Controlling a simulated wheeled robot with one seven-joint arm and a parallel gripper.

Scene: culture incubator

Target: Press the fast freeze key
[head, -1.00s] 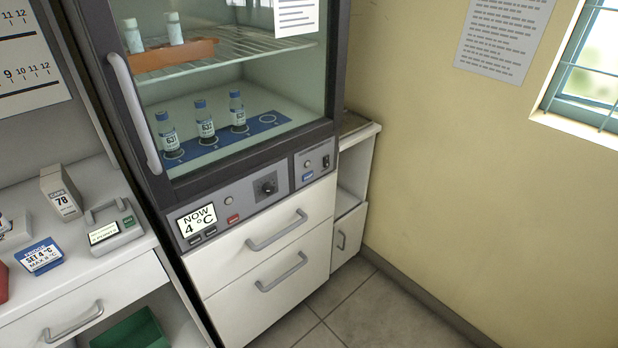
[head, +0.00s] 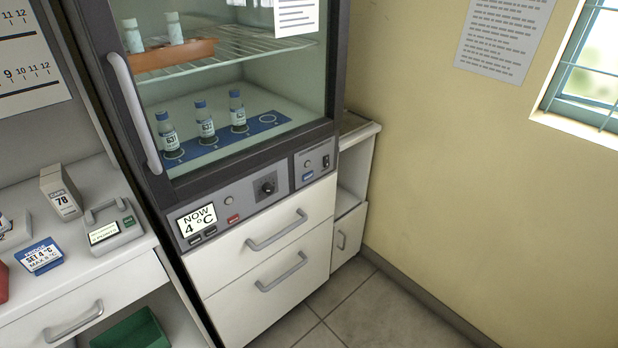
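The incubator's control strip (head: 250,205) runs below its glass door. At its left end a display (head: 197,219) reads "NOW 4 °C". Two small dark keys (head: 203,235) sit under the display. A red key (head: 233,218) lies to the right of the display, with a round grey button (head: 228,201) above it. A black knob (head: 268,186) is in the middle. A separate panel at the right holds a blue key (head: 308,176), a small round button (head: 307,164) and a black switch (head: 326,161). Key labels are too small to read. My gripper is not in view.
The glass door (head: 230,90) with its long handle (head: 134,112) is closed; bottles stand inside. White drawers (head: 265,255) with protruding handles are below. A counter (head: 110,265) at left holds a blue "SET 4 °C" card (head: 40,256) and a grey device (head: 112,230). Floor (head: 365,310) at right is clear.

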